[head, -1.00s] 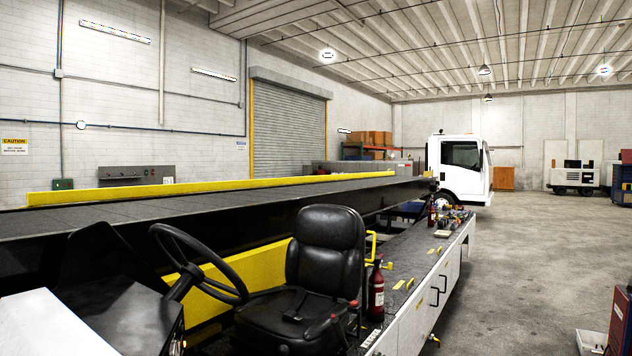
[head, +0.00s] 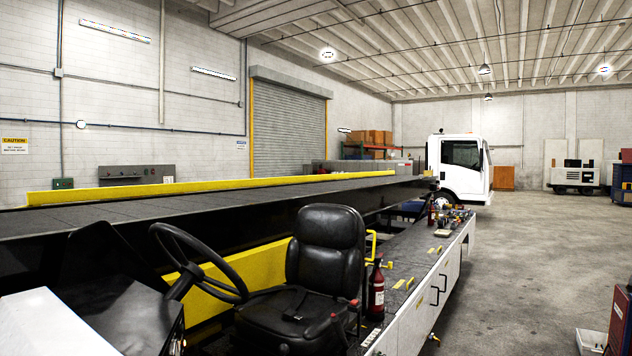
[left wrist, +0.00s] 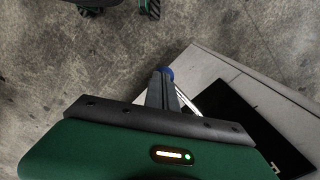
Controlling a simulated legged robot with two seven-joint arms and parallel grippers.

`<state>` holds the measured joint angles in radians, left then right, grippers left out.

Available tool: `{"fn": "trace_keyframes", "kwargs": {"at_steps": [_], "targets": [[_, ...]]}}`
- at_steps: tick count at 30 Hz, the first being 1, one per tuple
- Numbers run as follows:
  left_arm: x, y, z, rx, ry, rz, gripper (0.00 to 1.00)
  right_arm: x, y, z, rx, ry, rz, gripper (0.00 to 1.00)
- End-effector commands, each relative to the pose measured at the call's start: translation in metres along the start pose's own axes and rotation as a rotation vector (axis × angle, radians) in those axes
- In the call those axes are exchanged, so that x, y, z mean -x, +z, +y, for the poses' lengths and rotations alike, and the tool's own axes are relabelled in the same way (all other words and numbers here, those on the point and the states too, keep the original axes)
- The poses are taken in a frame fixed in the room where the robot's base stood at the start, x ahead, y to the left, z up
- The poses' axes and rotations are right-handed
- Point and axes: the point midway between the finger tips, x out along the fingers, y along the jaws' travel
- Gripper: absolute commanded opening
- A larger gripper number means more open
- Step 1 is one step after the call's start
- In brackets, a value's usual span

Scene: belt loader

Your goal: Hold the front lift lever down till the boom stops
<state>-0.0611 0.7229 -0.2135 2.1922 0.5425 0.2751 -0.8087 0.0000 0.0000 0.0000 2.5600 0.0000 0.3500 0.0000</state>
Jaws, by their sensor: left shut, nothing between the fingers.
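My left gripper (left wrist: 163,82) shows in the left wrist view with its fingers closed together. A round blue knob or tip (left wrist: 166,72) shows at the fingertips; I cannot tell whether it is a lever knob or whether the fingers touch it. In the head view the dark belt boom (head: 215,193) with its yellow side rail (head: 215,184) runs from left to right behind the driver's seat. Two red-tipped levers stand by the seat, one at its front right (head: 333,316) and one at its side (head: 354,303). I cannot tell which lever is the front lift lever. My right gripper is out of view.
The black seat (head: 326,245) and steering wheel (head: 198,262) stand near. A red extinguisher (head: 376,291) stands on the side deck. A pale panel with a black part (left wrist: 248,118) lies right of the fingers. Open concrete floor (head: 540,240) is on the right.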

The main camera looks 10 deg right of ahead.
Motion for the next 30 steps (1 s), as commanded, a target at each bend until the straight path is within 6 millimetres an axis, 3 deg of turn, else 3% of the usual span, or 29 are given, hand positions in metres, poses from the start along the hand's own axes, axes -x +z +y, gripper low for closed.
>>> {"fn": "trace_keyframes", "kwargs": {"at_steps": [5, 30], "targets": [[0.003, 0.0, 0.0, 0.0, 0.0, -0.001, 0.0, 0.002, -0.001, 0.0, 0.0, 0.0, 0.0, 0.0], [0.084, 0.009, 0.015, 0.0, 0.0, 0.0, 0.0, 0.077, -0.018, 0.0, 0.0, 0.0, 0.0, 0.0]]}}
